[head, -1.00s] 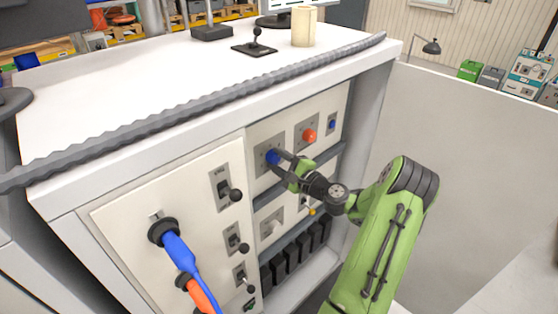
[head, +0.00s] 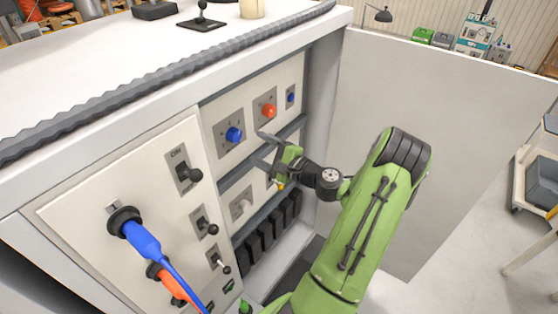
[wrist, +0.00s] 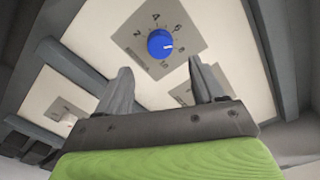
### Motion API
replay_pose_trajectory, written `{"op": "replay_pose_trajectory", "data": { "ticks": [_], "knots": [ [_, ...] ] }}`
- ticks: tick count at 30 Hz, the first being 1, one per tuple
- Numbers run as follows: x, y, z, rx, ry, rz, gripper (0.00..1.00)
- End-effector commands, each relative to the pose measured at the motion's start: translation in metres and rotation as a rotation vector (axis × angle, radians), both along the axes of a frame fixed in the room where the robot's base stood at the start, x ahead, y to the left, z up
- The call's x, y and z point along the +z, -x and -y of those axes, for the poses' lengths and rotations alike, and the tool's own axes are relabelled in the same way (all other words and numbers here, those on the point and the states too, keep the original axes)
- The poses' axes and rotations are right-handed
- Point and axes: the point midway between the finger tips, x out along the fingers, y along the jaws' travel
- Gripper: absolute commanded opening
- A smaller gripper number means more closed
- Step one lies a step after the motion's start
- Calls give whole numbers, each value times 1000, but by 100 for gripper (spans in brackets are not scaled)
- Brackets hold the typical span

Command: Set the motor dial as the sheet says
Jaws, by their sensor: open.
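A blue dial (head: 234,135) sits on a grey square plate on the cabinet's upper panel. In the wrist view, the blue dial (wrist: 160,43) has a numbered scale around it, and its white mark points right, about toward the 8. An orange dial (head: 269,111) and a smaller blue knob (head: 291,97) sit to its right. I cannot read which one is the motor dial. My gripper (head: 263,151) is open and empty, apart from the panel, to the right of and below the blue dial. In the wrist view its fingers (wrist: 160,66) point toward the dial's plate. No readable sheet shows.
A blue plug (head: 140,238) and an orange plug (head: 168,282) stick out from the left panel, beside black-knobbed levers (head: 192,174). A grey ribbed cable (head: 150,90) lies along the cabinet top's edge. A pale partition (head: 440,110) stands to the right.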

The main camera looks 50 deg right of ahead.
Motion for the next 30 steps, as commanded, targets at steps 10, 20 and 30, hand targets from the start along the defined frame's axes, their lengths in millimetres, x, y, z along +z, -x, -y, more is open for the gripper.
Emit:
{"op": "replay_pose_trajectory", "data": {
  "ticks": [10,20,30],
  "knots": [
    [-1,74,2,-2,1,-1,68],
    [0,78,2,2,0,0,68],
    [0,78,2,1,0,0,68]
  ]
}}
